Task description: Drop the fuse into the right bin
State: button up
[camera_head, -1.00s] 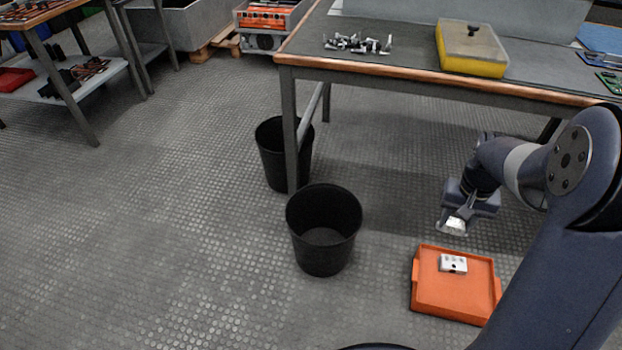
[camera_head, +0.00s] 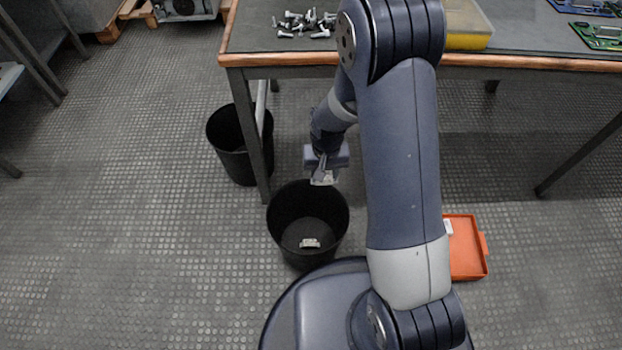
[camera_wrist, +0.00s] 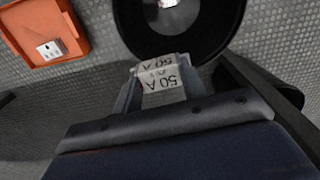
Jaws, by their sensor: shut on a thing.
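My gripper (camera_head: 323,180) is shut on a pale fuse. In the wrist view the fuse (camera_wrist: 163,80) sits between the fingers with "50 A" printed on it. Two black bins stand on the floor. The right bin (camera_head: 277,222) is nearer to me, and my gripper is above its far rim, towards its right side. In the wrist view this bin (camera_wrist: 232,22) lies just beyond the fuse. A small pale object (camera_head: 310,242) lies inside it, at the bottom. The left bin (camera_head: 228,148) stands behind, by the table leg. My arm hides part of the table.
An orange tray (camera_head: 468,258) lies on the floor at right, with a pale block (camera_wrist: 50,48) in it. The table (camera_head: 290,58) with its leg (camera_head: 250,140) stands behind the right bin. Metal parts (camera_head: 305,22) lie on it. The floor at left is clear.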

jog(key=s+a+f+b, duration=0.2)
jog(key=s+a+f, duration=0.1)
jog(key=f, duration=0.5)
jog(key=shift+s+f+b, duration=0.4)
jog(key=shift+s, duration=0.05)
jog(key=o, duration=1.1)
notch_tip(320, 180, up, 11)
jog(key=p, duration=0.4)
jog(key=shift+f, duration=0.2)
